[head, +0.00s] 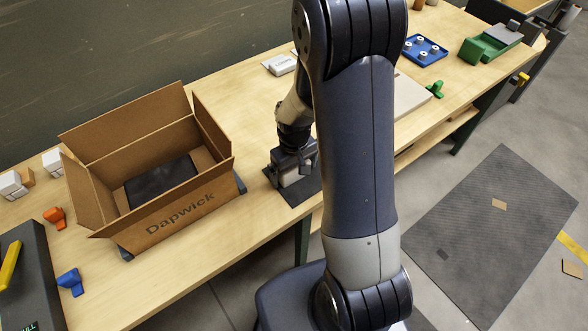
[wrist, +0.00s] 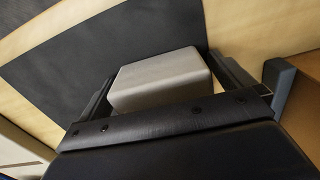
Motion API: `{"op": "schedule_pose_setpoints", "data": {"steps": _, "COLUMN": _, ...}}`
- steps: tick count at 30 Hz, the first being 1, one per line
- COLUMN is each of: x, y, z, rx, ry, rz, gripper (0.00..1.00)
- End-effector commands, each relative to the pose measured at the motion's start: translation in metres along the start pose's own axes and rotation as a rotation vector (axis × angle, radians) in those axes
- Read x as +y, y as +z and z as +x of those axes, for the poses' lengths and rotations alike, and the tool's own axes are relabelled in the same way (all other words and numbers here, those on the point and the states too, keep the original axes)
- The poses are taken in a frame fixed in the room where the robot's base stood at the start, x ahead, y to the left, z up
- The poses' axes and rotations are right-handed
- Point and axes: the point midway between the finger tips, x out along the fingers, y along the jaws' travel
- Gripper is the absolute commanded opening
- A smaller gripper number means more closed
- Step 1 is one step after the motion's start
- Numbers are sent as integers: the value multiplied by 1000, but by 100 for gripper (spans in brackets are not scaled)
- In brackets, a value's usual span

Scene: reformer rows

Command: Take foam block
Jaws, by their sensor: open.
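The foam block is a pale grey block (wrist: 162,76) on a dark mat (wrist: 75,62) on the workbench. In the wrist view it lies between the two fingers of my gripper (wrist: 168,85), with a gap visible at the right finger. Its near lower part is hidden behind the gripper body. In the head view my gripper (head: 296,176) points down over the dark mat (head: 296,188), and the block shows only in part beneath it. The fingers are open around the block.
An open cardboard box (head: 180,212) marked Dapwick stands left of my gripper, with a dark item inside. A blue tray (head: 424,50) and a green holder (head: 490,43) are farther right. My arm hides part of the bench.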

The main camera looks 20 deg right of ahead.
Motion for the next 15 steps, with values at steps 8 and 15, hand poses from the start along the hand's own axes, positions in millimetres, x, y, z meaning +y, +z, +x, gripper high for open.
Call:
{"op": "schedule_pose_setpoints", "data": {"steps": 8, "x": 0, "y": 0, "z": 0, "rx": 0, "ry": 0, "rz": 0, "gripper": 88}}
{"op": "schedule_pose_setpoints", "data": {"steps": 15, "x": 0, "y": 0, "z": 0, "rx": 0, "ry": 0, "rz": 0, "gripper": 68}}
